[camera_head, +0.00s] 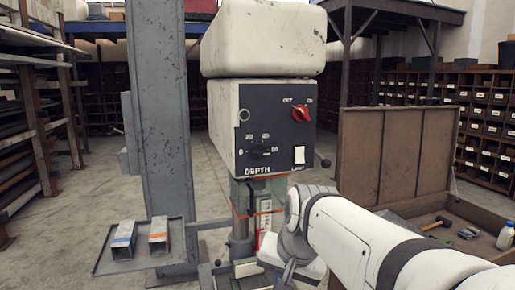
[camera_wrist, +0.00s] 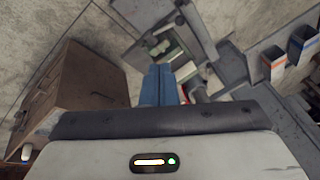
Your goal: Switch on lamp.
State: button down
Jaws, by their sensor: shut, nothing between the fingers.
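A drill press head with a dark control panel (camera_head: 265,125) stands in the middle of the head view. A white lamp switch (camera_head: 299,155) sits at the panel's lower right, above a small label that seems to read LAMP. Whether it is on or off I cannot tell. My gripper (camera_head: 288,271) is below the panel, in front of the press's lower part, apart from the switch. In the wrist view its blue fingers (camera_wrist: 159,84) are together and empty. The switch does not show clearly there.
A red OFF/ON knob (camera_head: 301,112), a DEPTH dial (camera_head: 259,149) and a green button (camera_head: 244,115) share the panel. A black ball-ended lever (camera_head: 326,163) sticks out at right. A tray (camera_head: 140,247) with two metal pieces is at left; an open wooden chest (camera_head: 395,150) is at right.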

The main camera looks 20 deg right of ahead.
aim_at(300, 155)
jog(key=w+d+r+m+t+p, duration=0.1)
jog(key=w+d+r+m, duration=0.1)
jog(key=r, duration=0.6)
jog(key=w+d+r+m+t+p, duration=0.1)
jog(key=w+d+r+m, duration=0.2)
jog(key=r, duration=0.6)
jog(key=w+d+r+m+t+p, duration=0.2)
jog(key=d+r+m, duration=0.4)
jog(key=d+r, duration=0.2)
jog(key=shift+w+r, duration=0.35)
jog(key=shift+r, duration=0.15)
jog(key=shift+w+f, duration=0.1)
jog(key=p+x, duration=0.1)
jog(key=x, duration=0.3)
jog(key=w+r+p+x, duration=0.1)
jog(key=x, duration=0.3)
jog(key=w+r+p+x, duration=0.1)
jog(key=x, duration=0.3)
jog(key=shift+w+d+f, duration=0.1)
jog(key=shift+w+f, duration=0.2)
jog(key=shift+f, duration=0.05)
